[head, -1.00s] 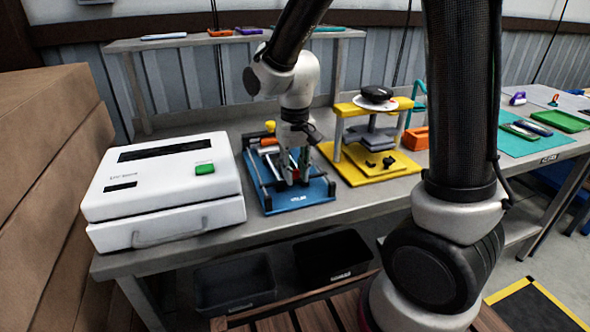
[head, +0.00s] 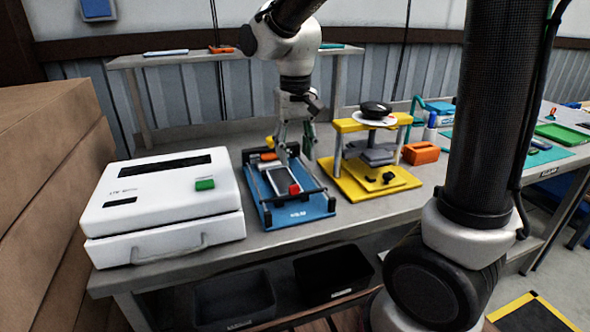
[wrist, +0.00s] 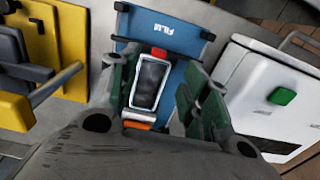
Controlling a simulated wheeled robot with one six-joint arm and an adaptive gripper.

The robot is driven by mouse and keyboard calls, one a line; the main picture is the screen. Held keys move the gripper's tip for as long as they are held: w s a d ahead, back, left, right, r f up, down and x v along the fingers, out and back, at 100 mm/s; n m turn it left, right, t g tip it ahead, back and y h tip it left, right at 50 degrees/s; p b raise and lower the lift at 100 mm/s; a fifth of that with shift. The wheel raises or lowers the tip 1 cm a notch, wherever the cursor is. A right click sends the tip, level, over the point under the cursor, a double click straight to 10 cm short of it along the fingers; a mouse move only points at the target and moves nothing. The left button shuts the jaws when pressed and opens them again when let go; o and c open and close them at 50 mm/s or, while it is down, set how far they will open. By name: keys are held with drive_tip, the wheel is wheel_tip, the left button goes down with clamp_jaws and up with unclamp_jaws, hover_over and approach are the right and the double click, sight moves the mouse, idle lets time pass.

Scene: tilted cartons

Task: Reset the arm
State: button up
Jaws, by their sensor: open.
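My gripper (head: 294,143) hangs over the blue film fixture (head: 303,214) on the bench, fingers pointing down. It is open and apart from what lies below. In the wrist view my gripper (wrist: 160,100) has its green-padded fingers spread to either side of a dark-screened device with a pale frame (wrist: 149,83). The device (head: 280,181) lies in the blue fixture, with a red block (head: 295,189) at its near end. The blue plate with the word FILM (wrist: 185,35) also shows in the wrist view.
A white machine with a green button (head: 165,210) stands left of the fixture. A yellow press (head: 365,186) stands close on the right, with an orange block (head: 421,153) beyond it. Cardboard boxes (head: 45,170) fill the left side. Black bins (head: 333,270) sit below the bench.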

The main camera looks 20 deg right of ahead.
drive_tip(key=shift+r, duration=1)
drive_tip(key=s+d+r+t, duration=0.2)
drive_tip(key=s+d, duration=0.5)
drive_tip(key=s, duration=0.1)
drive_tip(key=s+d+r+t, duration=0.1)
drive_tip(key=s+d+t, duration=0.1)
drive_tip(key=s+d, duration=0.6)
drive_tip(key=shift+s+r, duration=0.35)
drive_tip(key=shift+s, duration=0.35)
